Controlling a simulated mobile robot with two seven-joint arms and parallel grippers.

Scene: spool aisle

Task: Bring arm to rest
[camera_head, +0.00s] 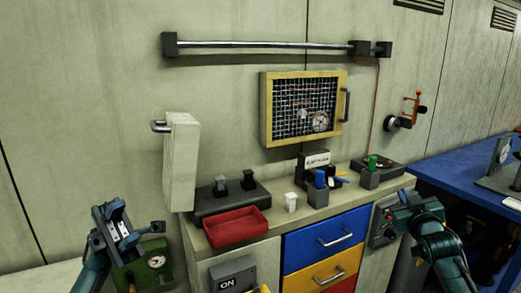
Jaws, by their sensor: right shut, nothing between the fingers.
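My left arm comes in at the lower left. Its gripper (117,214) is raised in front of the wall, left of the workbench, with pale pads showing; I cannot make out whether its fingers are apart. My right arm comes in at the lower right. Its gripper (389,214) points left, in front of the right end of the drawer cabinet, and is shut with nothing in it. Its fingertips are dark and small in the view.
A workbench (288,224) with coloured drawers stands between my grippers, bearing a red tray (237,228) and small holders. A green box with a dial (156,263) is close to my left gripper. A grey box (384,220) is beside my right gripper. A blue table (450,165) stands right.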

